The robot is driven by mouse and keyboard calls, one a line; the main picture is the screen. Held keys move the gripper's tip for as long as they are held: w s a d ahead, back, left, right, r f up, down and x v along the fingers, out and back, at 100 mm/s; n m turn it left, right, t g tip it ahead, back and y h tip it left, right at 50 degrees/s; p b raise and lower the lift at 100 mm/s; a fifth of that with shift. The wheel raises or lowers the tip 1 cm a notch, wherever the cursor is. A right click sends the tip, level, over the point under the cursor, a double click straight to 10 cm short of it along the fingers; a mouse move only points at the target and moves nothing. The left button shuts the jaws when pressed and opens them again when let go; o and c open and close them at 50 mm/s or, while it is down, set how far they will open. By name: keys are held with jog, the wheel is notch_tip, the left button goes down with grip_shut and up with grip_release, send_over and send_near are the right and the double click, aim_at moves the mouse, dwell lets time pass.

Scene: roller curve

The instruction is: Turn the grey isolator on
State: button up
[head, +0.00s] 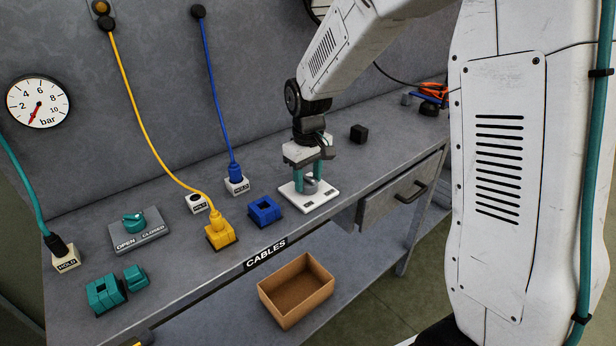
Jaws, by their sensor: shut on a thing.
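The grey isolator's knob (309,184) stands on a white plate (322,199) near the front edge of the bench. The plate has small dark labels, too small to read. My gripper (308,180) reaches down from above, its teal fingers on either side of the knob. It is shut on the knob. The fingers hide part of the knob, so I cannot tell its exact setting.
A teal valve knob (134,222) sits on a grey OPEN/CLOSED plate at left. Yellow (221,235), blue (265,210) and teal (104,294) sockets line the bench, with cables hanging behind. A black cube (358,133) stands behind my gripper. A cardboard box (297,289) sits below.

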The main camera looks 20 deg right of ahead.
aim_at(308, 178)
jog(key=m, duration=0.4)
jog(key=shift+m, duration=0.3)
jog(key=m, duration=0.4)
jog(key=shift+m, duration=0.3)
jog(key=o, duration=1)
notch_tip(308, 178, up, 8)
jog(key=shift+f, duration=0.1)
